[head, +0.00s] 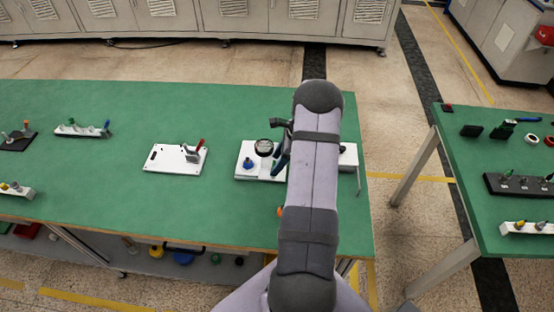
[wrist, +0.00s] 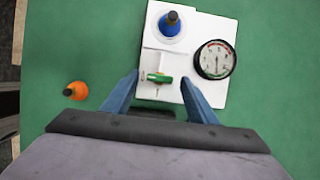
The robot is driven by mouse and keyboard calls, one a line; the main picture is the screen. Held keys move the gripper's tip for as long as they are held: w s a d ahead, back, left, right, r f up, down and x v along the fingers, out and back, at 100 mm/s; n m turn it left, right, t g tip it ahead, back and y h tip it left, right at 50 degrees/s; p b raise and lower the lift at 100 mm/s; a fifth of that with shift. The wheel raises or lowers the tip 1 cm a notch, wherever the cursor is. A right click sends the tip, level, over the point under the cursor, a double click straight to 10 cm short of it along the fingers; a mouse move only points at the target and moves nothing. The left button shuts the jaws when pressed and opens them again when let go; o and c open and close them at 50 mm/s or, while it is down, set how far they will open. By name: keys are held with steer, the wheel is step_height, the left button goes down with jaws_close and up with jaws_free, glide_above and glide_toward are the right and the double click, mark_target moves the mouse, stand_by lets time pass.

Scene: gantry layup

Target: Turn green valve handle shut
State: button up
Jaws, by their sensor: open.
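The green valve handle (wrist: 158,77) shows in the wrist view on a white board (wrist: 200,25), lying roughly left to right in the picture. My gripper (wrist: 158,80) is open, with one blue finger on each side of the handle and a gap to it on both sides. I cannot tell how high the fingertips are above the board. In the head view the board (head: 243,172) is partly behind my arm, and the handle is hidden. My gripper (head: 282,158) shows there only in part, beside the arm.
A round gauge (wrist: 215,60) and a blue knob (wrist: 170,24) stand on the same board, close to the fingers. An orange knob (wrist: 76,91) is left of the board. A white board with a red lever (head: 178,158) stands further left. Green table (head: 110,200) is clear between.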

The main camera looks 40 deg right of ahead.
steer(key=shift+f, duration=0.15)
steer(key=shift+c, duration=0.3)
steer(key=c, duration=1)
